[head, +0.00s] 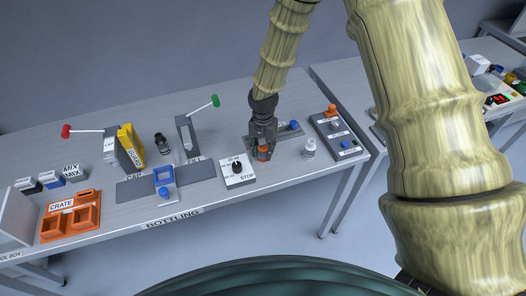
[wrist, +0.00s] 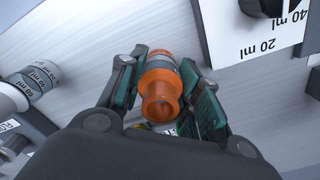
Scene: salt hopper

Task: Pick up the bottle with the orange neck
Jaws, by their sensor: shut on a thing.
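The bottle with the orange neck (wrist: 161,92) is between the two fingers of my gripper (wrist: 165,95) in the wrist view. The fingers press on it from both sides, and its open orange mouth faces the camera. The lower part of the bottle is mostly hidden by the fingers. I cannot tell whether its base touches the table.
A white dial block (head: 238,172) stands just left of my gripper. A clear marked bottle (head: 309,148) stands to the right, before a dark panel (head: 338,137) with buttons. A blue-topped part (head: 293,126) is close behind. An orange crate (head: 70,216) sits at the far left.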

